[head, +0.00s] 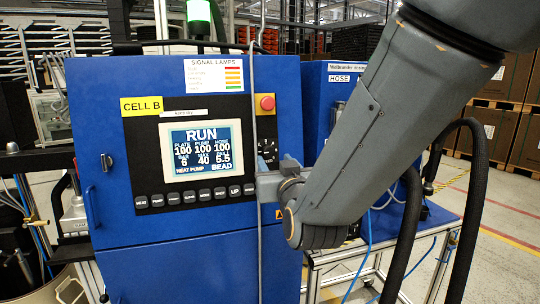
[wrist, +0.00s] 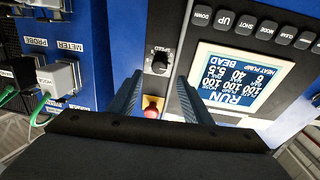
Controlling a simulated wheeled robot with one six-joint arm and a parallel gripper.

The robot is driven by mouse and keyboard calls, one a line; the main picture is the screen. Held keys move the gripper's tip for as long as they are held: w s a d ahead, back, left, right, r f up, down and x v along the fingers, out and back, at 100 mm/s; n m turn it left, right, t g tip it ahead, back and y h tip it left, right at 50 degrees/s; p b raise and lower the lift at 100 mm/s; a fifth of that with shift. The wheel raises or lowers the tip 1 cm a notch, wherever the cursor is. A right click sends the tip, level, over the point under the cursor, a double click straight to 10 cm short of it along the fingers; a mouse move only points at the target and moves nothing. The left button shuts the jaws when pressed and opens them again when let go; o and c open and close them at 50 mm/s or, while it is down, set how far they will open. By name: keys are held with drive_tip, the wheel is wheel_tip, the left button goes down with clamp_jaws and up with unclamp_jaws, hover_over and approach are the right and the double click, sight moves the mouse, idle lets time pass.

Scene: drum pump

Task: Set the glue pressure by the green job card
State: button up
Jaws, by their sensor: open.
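The blue CELL B cabinet (head: 180,262) carries a lit screen (head: 201,148) headed RUN, with 100, 100, 100 above 6, 40 and 5.5. A row of dark buttons (head: 190,197) runs below it; UP (wrist: 226,20) and DOWN (wrist: 203,15) are legible in the wrist view. A black knob (wrist: 160,60) sits beside the screen; in the head view the knob (head: 267,149) is partly hidden. My gripper (wrist: 160,80) is open and empty in front of the panel, its fingers either side of the line to the knob. I see no green job card.
A red button on a yellow plate (head: 266,103) sits above the knob. A signal-lamp label (head: 214,74) and a green lamp (head: 199,10) are higher up. A second blue cabinet (head: 325,92) stands to the right.

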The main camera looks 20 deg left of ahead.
sight(269, 152)
drive_tip(key=p+x, duration=0.2)
drive_tip(key=x, duration=0.5)
drive_tip(key=shift+w, duration=0.2)
drive_tip(key=c, duration=1.1)
